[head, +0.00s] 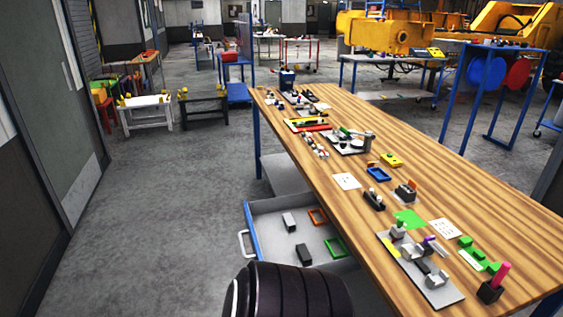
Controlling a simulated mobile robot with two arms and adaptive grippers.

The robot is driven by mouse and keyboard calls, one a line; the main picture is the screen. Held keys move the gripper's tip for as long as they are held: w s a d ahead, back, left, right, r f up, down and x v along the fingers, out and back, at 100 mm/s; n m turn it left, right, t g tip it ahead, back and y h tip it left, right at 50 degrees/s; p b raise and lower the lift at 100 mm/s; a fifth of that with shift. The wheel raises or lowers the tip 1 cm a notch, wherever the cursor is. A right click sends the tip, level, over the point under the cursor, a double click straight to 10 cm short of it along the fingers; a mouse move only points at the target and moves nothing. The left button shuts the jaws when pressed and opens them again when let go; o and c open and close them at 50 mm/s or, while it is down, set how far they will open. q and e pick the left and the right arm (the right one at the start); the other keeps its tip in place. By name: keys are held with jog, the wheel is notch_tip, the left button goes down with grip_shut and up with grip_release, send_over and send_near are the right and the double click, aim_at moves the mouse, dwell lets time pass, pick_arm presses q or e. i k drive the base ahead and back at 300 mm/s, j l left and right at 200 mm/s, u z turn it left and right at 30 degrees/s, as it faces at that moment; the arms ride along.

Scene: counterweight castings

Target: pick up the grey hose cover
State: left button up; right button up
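I cannot tell for certain which thing is the grey hose cover. Two small blocks lie apart in the open drawer (268,210) under the table: a grey one (290,222) and a darker one (304,254). Grey parts also sit on a grey plate (442,299) near the table's front right, and another grey plate with round parts (345,146) lies farther back. Neither of my grippers shows in the head view.
The long wooden table (330,195) carries several small items, including a green square (410,219) and a black block with a pink peg (490,291). The drawer also holds an orange frame (318,216) and a green frame (336,247). Floor (180,190) left of the table is clear.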

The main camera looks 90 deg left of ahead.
aim_at(287, 219)
jog(key=u, duration=2.7)
